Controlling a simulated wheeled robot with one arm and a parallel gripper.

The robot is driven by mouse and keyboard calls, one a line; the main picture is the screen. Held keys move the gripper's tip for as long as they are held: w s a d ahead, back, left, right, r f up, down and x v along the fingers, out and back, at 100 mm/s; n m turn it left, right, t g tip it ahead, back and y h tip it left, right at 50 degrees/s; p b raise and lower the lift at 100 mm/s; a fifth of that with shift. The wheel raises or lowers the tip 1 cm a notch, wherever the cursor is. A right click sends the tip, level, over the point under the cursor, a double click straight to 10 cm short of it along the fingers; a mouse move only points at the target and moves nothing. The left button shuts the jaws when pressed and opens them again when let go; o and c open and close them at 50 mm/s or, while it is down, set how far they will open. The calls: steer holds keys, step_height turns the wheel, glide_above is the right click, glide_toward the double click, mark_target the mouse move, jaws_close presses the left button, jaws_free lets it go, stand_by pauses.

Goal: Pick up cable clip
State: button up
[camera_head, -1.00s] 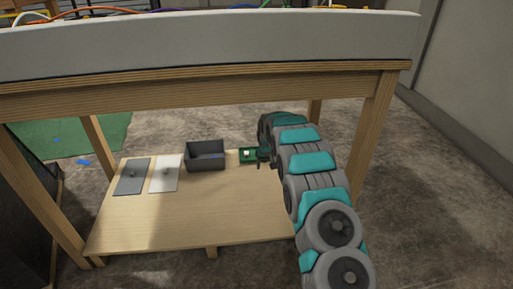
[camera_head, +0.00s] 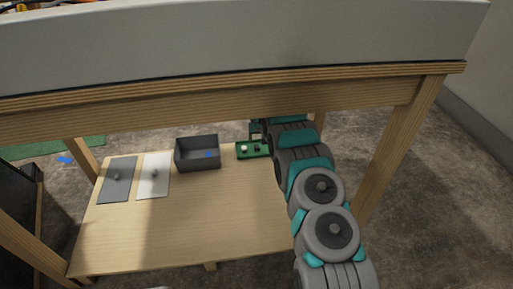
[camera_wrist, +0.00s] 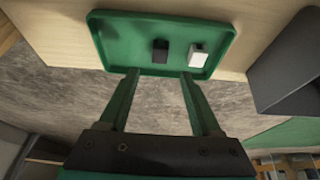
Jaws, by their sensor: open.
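A shallow green tray (camera_head: 243,156) lies at the far right of the low wooden table and fills the upper middle of the wrist view (camera_wrist: 125,45). It holds a small black piece (camera_wrist: 160,50) and a small white piece (camera_wrist: 198,56), side by side; I cannot tell which is the cable clip. In the head view they are a white spot (camera_head: 244,150) and a dark spot (camera_head: 257,149). My gripper (camera_wrist: 159,74) is open and empty, its green fingertips overlapping the tray's edge in the wrist view. Both pieces show beyond the fingertips, apart from them.
A dark open bin (camera_head: 184,162) stands left of the tray, also in the wrist view (camera_wrist: 290,65). A blue spot (camera_head: 209,154) shows in it. A grey plate (camera_head: 112,186) and a white plate (camera_head: 153,185) lie further left. A large table (camera_head: 230,95) overhangs; its leg (camera_head: 385,150) is right of my arm.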

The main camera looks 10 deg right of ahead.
mark_target(257, 145)
steer(key=shift+s+x, duration=0.15)
steer(key=shift+x, duration=1.15)
steer(key=shift+s+x, duration=0.2)
steer(key=shift+x, duration=1.05)
steer(key=shift+w+f, duration=0.2)
steer(key=shift+f, duration=0.15)
jaws_close()
